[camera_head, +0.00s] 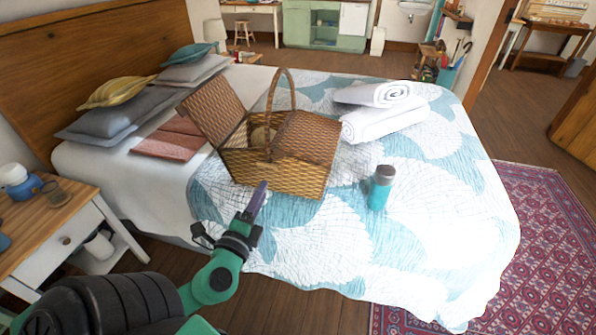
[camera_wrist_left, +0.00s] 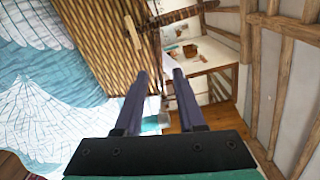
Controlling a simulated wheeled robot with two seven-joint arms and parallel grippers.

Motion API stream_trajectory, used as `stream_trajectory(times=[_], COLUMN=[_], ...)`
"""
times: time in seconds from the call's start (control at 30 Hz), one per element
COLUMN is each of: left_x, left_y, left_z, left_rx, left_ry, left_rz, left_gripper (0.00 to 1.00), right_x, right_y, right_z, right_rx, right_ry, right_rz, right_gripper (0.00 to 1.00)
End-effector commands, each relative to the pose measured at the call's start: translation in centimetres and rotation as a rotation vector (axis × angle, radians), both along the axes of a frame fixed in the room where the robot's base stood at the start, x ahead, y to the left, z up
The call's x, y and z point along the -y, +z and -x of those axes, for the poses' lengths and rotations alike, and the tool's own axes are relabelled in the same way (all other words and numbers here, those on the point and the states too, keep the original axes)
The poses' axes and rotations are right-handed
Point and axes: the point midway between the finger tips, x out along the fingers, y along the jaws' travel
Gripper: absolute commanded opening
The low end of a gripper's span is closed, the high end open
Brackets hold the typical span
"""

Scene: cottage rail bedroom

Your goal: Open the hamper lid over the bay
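A wicker hamper (camera_head: 275,172) stands on the bed with a tall arched handle (camera_head: 290,95). Its left lid (camera_head: 212,112) is raised and leans back to the left. Its right lid (camera_head: 308,137) lies down over the right half. Something round and tan (camera_head: 262,134) shows inside the uncovered left half. My left gripper (camera_head: 259,194) is at the hamper's near front side. In the left wrist view its two dark fingers (camera_wrist_left: 160,90) are apart with nothing between them, and the wicker side (camera_wrist_left: 105,40) shows beyond. My right gripper is not in view.
A teal bottle (camera_head: 381,188) stands on the bed right of the hamper. Rolled white towels (camera_head: 385,120) lie behind it. A folded pink cloth (camera_head: 172,138) and several pillows (camera_head: 125,105) lie to the left. A nightstand (camera_head: 60,225) stands at left. The bed's front right is clear.

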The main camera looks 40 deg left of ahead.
Motion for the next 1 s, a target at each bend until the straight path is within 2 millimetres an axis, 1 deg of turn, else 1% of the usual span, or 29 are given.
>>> stream_trajectory(times=[0.13,0.2,0.33,0.5,0.6,0.7,0.77,1.0], left_x=[-0.7,-1.2,-2.2,-3.6,-4.3,-4.6,-4.8,-4.8], left_y=[0.5,0.7,0.6,0.5,0.3,0.2,0.1,0.0], left_z=[-1.8,-3.3,-6.3,-10.3,-12.1,-13.2,-13.5,-13.6], left_rx=[0.002,0.004,0.003,0.000,-0.001,-0.002,-0.002,-0.004], left_ry=[0.002,0.002,0.003,0.003,0.003,0.003,0.002,0.002], left_rz=[-0.001,0.001,0.000,0.001,0.002,0.002,0.002,0.003], left_gripper=[0.39,0.39,0.39,0.39,0.39,0.39,0.39,0.39], right_x=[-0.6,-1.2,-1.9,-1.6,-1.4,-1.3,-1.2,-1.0], right_y=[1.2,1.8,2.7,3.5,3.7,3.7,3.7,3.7], right_z=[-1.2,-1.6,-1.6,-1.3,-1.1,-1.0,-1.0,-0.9], right_rx=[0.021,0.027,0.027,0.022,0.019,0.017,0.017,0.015], right_ry=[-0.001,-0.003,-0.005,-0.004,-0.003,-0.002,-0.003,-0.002], right_rz=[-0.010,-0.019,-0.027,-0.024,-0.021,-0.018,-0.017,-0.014], right_gripper=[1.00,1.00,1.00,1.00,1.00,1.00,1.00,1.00])
